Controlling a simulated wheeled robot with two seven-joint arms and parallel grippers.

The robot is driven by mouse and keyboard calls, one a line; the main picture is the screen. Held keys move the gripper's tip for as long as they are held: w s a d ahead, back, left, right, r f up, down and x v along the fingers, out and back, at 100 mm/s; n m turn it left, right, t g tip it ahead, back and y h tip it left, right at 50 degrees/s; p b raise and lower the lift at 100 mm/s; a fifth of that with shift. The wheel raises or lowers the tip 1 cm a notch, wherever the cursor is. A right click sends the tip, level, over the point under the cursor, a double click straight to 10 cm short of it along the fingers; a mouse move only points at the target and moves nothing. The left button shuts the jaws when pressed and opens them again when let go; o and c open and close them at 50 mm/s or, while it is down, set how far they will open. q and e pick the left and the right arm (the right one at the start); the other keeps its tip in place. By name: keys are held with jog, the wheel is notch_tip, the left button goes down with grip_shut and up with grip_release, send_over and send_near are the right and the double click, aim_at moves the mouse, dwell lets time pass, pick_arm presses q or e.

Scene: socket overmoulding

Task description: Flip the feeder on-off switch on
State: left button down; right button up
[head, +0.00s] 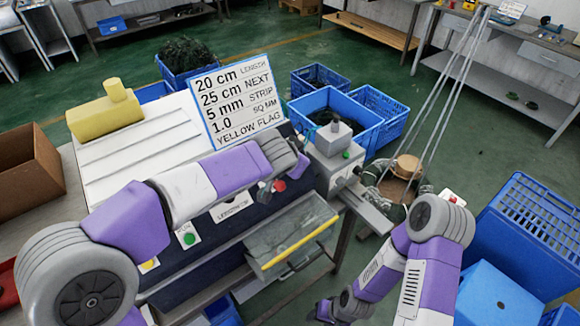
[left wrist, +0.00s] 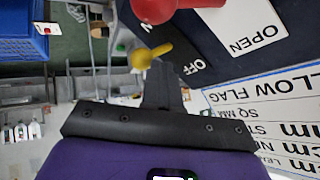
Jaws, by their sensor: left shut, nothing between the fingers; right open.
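In the left wrist view a small lever with a yellow knob (left wrist: 148,54) stands on a dark panel beside the OFF label (left wrist: 194,68). A letter of another label shows behind it, mostly hidden. A red knob (left wrist: 160,8) is nearer the camera, by the OPEN label (left wrist: 252,38). My left gripper (left wrist: 165,72) is shut and empty, its tips close beside the yellow-knobbed lever; I cannot tell whether they touch. In the head view my left wrist hides most of this spot; a red knob (head: 279,185) shows there. My right gripper (head: 338,307) is open, low at the bottom, away from the panel.
A sign (head: 238,105) and a yellow block-like object (head: 104,112) are on the bench top. A grey machine (head: 333,140) with a green button stands right of the panel. A drawer with a yellow edge (head: 298,248) sticks out below. Blue crates (head: 345,105) stand behind.

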pick_arm(q)
jog(key=shift+r, duration=0.1)
pick_arm(e)
jog(key=shift+r, duration=0.2)
pick_arm(q)
jog(key=shift+w+a, duration=0.1)
jog(key=shift+w+a+p, duration=0.4)
jog(key=shift+w, duration=0.2)
pick_arm(e)
jog(key=shift+r, duration=0.15)
pick_arm(q)
jog(key=shift+s, duration=0.1)
